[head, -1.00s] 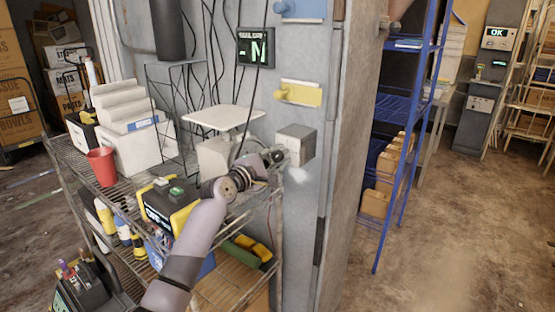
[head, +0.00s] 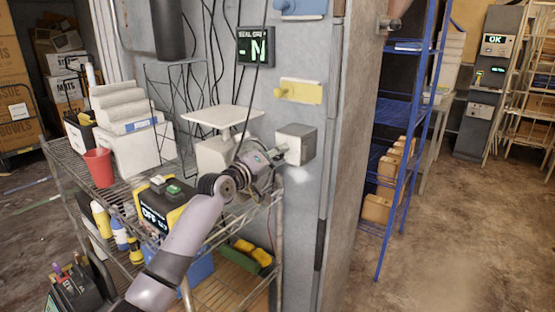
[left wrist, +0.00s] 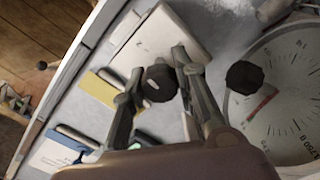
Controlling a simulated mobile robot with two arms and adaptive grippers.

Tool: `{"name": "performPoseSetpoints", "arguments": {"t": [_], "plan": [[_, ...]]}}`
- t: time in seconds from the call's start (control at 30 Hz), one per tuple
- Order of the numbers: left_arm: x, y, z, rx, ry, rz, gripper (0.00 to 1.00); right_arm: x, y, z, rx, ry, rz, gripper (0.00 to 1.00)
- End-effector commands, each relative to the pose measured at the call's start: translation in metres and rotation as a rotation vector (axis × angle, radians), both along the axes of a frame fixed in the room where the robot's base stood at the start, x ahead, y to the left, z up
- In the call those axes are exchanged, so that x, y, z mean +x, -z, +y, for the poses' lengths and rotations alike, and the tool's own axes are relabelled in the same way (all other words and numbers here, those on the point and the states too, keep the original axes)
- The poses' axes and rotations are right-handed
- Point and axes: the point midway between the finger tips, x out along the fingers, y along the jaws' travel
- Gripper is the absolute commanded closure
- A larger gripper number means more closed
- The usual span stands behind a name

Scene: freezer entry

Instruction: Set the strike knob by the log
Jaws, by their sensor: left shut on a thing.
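A pale grey strike box (head: 296,145) is fixed to the freezer's door frame. My left gripper (head: 282,150) reaches its left side, and the fingers hide the knob in the head view. In the left wrist view, the dark round knob (left wrist: 160,82) with a pale mark stands between the two fingers of my left gripper (left wrist: 158,72), in front of the box (left wrist: 168,42). The fingers are shut on the knob. A black display (head: 256,46) above it shows "-N" in green. I cannot make out a written log. My right gripper does not show.
A wire cart (head: 85,170) stands at the left with a red cup (head: 98,168), a white scale (head: 222,118) and a yellow-black meter (head: 160,205) on it. A blue rack (head: 408,110) stands right of the door frame. The floor at the right is clear.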

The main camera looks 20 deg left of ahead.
Motion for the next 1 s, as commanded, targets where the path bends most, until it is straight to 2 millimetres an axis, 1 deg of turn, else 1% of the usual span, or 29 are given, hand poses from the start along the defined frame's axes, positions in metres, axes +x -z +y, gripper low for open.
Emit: {"name": "performPoseSetpoints", "arguments": {"t": [0.03, 0.5, 0.77, 1.0], "plan": [[0.0, 0.005, 0.0, 0.047, 0.0, -0.011, 1.0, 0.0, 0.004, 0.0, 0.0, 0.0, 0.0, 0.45], [0.0, 0.004, 0.0, 0.466, 0.001, -0.162, 1.0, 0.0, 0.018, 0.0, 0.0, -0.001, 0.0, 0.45], [0.0, 0.004, 0.0, 0.7, 0.002, -0.246, 1.0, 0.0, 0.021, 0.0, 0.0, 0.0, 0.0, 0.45], [0.0, 0.004, 0.0, 0.913, 0.003, -0.322, 1.0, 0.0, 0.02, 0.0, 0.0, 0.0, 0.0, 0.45]]}}
